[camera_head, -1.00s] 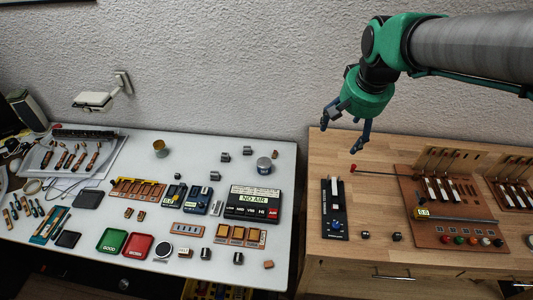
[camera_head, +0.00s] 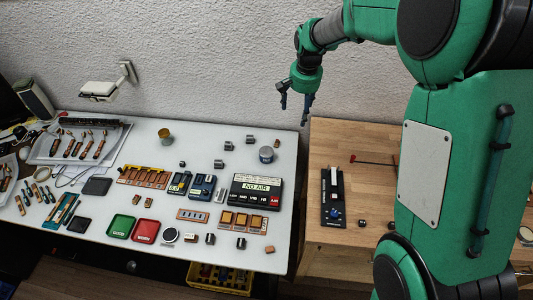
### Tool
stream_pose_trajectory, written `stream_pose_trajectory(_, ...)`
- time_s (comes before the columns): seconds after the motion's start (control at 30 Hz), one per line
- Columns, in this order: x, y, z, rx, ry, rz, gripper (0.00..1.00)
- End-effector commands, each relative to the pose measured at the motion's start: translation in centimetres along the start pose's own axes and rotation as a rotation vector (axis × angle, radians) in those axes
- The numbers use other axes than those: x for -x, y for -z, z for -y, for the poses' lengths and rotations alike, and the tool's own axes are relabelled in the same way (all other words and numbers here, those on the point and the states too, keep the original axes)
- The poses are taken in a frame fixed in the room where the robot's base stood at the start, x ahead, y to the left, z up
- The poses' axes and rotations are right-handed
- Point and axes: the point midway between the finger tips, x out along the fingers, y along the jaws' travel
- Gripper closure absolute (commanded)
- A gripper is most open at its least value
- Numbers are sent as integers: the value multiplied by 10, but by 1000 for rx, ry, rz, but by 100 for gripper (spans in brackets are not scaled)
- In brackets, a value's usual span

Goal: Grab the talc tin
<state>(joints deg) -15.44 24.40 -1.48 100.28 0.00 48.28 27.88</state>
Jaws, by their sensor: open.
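A round grey tin (camera_head: 266,154) with a bluish side stands upright near the back right of the white table; it looks like the talc tin, but I cannot read a label. My gripper (camera_head: 294,112) is open and empty, pointing down. In the picture it is above and right of the tin, apart from it. Nothing hides the tin.
A black NO AIR box (camera_head: 254,192) stands in front of the tin, with small metal blocks (camera_head: 229,146) to its left. A brass cup (camera_head: 165,137) is farther left. A wooden bench (camera_head: 330,145) stands right, past a gap.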

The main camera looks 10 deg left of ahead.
Motion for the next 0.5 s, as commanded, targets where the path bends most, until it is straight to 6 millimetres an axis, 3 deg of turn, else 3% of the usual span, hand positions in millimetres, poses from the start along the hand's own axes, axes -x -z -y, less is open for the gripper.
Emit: stream_pose_trajectory(0.5, -126, 25, 76, -52, -40, 79, 24)
